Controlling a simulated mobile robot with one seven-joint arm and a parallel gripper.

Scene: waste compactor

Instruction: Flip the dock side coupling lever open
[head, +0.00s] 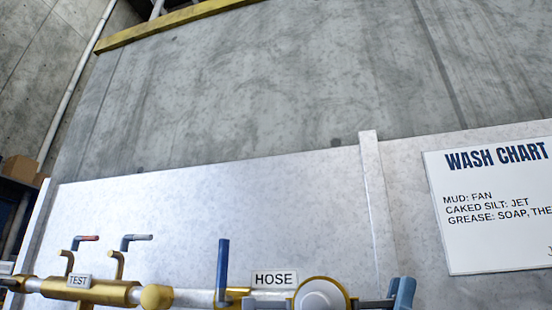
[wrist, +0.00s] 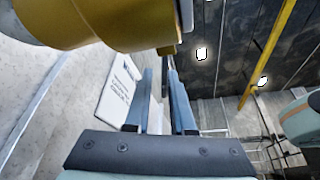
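A pipe run with a brass coupling (head: 321,294) crosses the bottom of the head view, partly cut off. A blue lever (head: 222,272) stands upright on it, left of the HOSE label (head: 274,279). A second, blue-grey piece (head: 404,292) shows at the right end of a grey bar; I cannot tell whether it is another lever or part of my gripper. In the wrist view my gripper (wrist: 161,78) has its two blue fingers apart with a narrow gap, and pale surface shows between them. A large brass body (wrist: 95,22) is close by at the upper left, apart from the fingers.
A TEST label (head: 78,281) and two small valve handles, red-tipped (head: 86,238) and grey (head: 136,237), sit at the left. A wash chart (head: 492,208) hangs on the wall at the right.

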